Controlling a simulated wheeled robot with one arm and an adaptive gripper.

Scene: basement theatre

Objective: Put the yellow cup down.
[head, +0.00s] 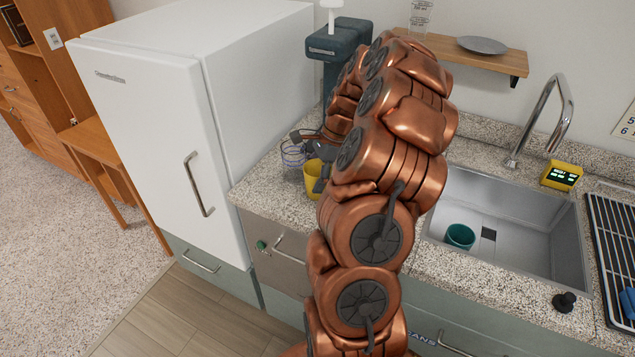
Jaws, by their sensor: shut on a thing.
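The yellow cup (312,176) shows in the head view at the counter's left part, close to the fridge. My copper arm hides its right side. My gripper (318,153) is at the cup, dark and mostly hidden behind the arm, and is shut on it. I cannot tell whether the cup's base touches the speckled counter (278,192) or hangs just above it.
The white fridge (160,130) stands to the left. The sink (520,225) at right holds a teal cup (460,236). Counter in front of the yellow cup is bare.

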